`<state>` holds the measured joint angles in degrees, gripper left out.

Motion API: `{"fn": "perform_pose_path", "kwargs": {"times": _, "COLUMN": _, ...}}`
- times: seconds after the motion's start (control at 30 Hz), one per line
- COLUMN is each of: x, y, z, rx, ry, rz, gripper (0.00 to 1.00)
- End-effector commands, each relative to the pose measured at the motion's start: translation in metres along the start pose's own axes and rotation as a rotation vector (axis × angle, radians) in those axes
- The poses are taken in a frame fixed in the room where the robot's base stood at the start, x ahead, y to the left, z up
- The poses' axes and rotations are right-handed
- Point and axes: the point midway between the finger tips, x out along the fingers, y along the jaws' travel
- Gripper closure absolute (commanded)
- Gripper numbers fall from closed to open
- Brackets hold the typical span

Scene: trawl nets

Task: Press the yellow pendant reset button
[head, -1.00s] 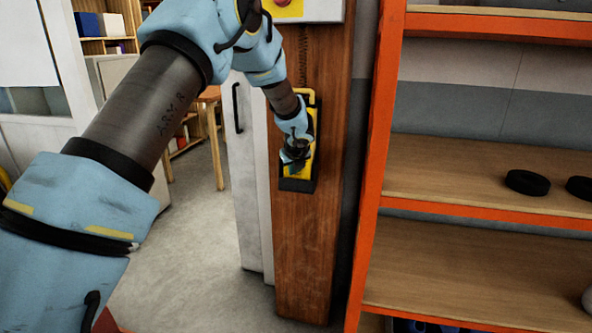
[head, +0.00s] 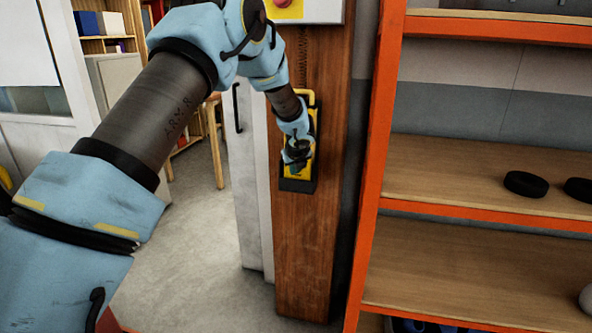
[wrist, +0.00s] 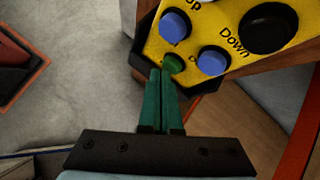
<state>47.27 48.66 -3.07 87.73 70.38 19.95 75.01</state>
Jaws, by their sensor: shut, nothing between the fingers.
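The yellow pendant (head: 298,185) with black ends hangs on a wooden post. In the wrist view its yellow face (wrist: 237,62) carries blue buttons (wrist: 175,25) and (wrist: 212,60), a black button (wrist: 268,28) marked "Down" and a small green button (wrist: 173,64) near its lower corner. I cannot read which is reset. My gripper (wrist: 162,72) is shut and empty, its green fingers side by side. The fingertips are at the green button's lower left edge; I cannot tell whether they touch it. In the head view my gripper (head: 297,163) covers part of the pendant.
The wooden post (head: 303,245) stands between a white cabinet (head: 247,180) and an orange-framed shelf (head: 368,200). Black rings (head: 526,183) lie on the shelf. A red button (head: 283,3) sits on a box above the pendant. Grey floor is open at left.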

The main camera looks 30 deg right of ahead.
Motion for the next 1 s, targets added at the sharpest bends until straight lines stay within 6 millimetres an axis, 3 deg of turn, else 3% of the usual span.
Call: {"fn": "perform_pose_path", "kwargs": {"times": 1.0, "x": -0.0034, "y": 0.0035, "z": -0.0029, "rx": 0.001, "ry": -0.003, "rz": -0.001, "gripper": 1.00}}
